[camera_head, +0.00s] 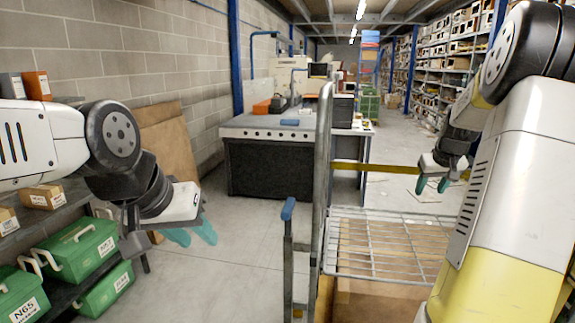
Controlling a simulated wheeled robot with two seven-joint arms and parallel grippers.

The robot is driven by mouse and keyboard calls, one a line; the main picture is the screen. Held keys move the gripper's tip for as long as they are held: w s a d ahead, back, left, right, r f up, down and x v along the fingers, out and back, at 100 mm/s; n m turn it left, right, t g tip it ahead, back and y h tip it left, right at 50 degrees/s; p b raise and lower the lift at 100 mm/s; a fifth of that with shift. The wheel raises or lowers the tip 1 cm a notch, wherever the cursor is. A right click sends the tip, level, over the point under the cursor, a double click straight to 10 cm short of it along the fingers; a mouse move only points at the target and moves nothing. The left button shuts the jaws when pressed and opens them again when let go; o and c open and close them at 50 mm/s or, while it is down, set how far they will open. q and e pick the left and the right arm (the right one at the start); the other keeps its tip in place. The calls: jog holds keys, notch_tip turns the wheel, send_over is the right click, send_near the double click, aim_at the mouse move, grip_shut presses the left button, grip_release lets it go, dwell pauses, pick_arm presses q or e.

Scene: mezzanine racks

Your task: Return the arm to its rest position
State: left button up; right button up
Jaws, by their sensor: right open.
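My left arm comes in from the left edge. Its gripper (192,234) hangs at the left with teal fingertips, over the floor beside a shelf of green boxes. Its fingers are seen at a slant, so the gap between them is unclear, and I see nothing held. My right arm fills the right side, with white and yellow covers. Its gripper (432,185) is open and empty, fingertips down, above the far side of a wire-mesh cart.
The mesh cart (385,262) with a tall upright frame stands at front centre right. A workbench (270,132) stands beyond it. Green boxes (82,248) sit on the left shelf. Racks (445,60) line the right. Floor between shelf and cart is clear.

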jog(key=s+a+r+n+y, duration=0.1)
jog(key=s+a+r, duration=0.4)
jog(key=a, duration=0.5)
jog(key=s+a+r+y, duration=0.1)
jog(key=s+a+r, duration=0.2)
jog(key=s+a, duration=0.6)
jog(key=s+a+f+y, duration=0.2)
jog(key=s+a+f, duration=0.1)
jog(key=s+a, duration=0.8)
jog(key=s, duration=0.2)
jog(key=shift+s+n, duration=0.3)
jog(key=shift+s, duration=0.1)
